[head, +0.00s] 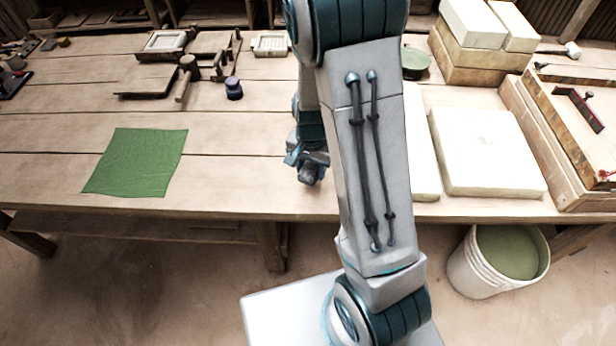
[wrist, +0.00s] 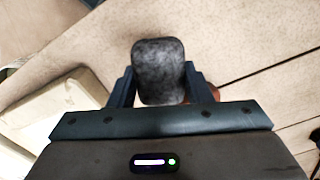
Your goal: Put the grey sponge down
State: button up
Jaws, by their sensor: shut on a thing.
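The grey sponge (wrist: 158,72) is a dark, mottled block with rounded corners, held between the two fingers of my gripper (wrist: 158,88) in the wrist view. My gripper is shut on it. In the head view my gripper (head: 308,162) is low over the front middle of the wooden table (head: 240,185), left of my arm link. The sponge shows there only as a small dark shape (head: 311,175) under the fingers. I cannot tell whether it touches the table top.
A green cloth (head: 137,162) lies flat at the left. White slabs (head: 487,150) lie at the right, near a bucket (head: 487,270) on the floor. A dark jar (head: 233,88) and wooden tools stand farther back. Planks between cloth and gripper are bare. A reddish thing (wrist: 213,91) is partly hidden beside my gripper.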

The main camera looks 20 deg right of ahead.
aim_at(308, 179)
jog(key=shift+a+f, duration=0.2)
jog(key=shift+a, duration=0.1)
jog(key=shift+f, duration=2.05)
jog(key=shift+f+b, duration=0.2)
jog(key=shift+b, duration=0.1)
jog(key=o, duration=1)
jog(key=shift+r, duration=0.15)
